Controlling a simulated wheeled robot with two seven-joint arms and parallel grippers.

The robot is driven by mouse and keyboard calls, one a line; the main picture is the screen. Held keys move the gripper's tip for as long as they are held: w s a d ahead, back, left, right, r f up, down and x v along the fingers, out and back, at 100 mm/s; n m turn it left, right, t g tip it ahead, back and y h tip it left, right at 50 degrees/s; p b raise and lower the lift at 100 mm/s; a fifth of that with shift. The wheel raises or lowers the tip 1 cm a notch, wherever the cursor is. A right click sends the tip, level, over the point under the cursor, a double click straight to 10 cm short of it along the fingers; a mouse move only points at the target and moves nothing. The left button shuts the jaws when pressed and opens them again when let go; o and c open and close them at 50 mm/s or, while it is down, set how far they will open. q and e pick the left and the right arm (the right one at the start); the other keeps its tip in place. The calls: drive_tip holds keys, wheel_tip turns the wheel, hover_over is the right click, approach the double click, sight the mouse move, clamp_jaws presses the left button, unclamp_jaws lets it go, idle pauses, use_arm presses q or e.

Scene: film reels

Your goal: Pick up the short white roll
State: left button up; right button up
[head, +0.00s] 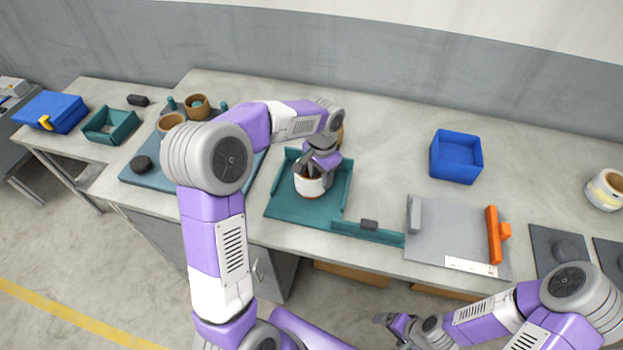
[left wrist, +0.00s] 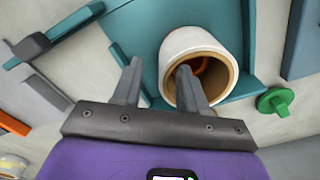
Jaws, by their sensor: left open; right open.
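The short white roll (head: 310,188) stands in the teal tray (head: 290,213) on the bench. It has a white outside and a brown core, and it also shows in the left wrist view (left wrist: 178,44). My left gripper (head: 309,170) is open at the roll's top. In the left wrist view its right finger overlaps the roll's opening and its left finger is outside, with the near wall between them. I cannot tell how deep the right finger reaches. My right gripper (head: 394,324) is open and empty, low in front of the bench.
A blue bin (head: 456,157) stands at the back right. A grey board (head: 440,243) with an orange bar (head: 494,234) lies right of the tray. Another white roll with a yellowish band (head: 606,190) is at the far right. Brown rolls (head: 197,106) stand at the left.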

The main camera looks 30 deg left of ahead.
use_arm(q)
wheel_tip(320, 180, down, 4)
drive_tip(key=shift+w+f+b, duration=0.1)
drive_tip(key=shift+w+b, duration=0.05)
drive_tip(key=shift+b, duration=0.25)
drive_tip(key=shift+c, duration=0.4)
clamp_jaws()
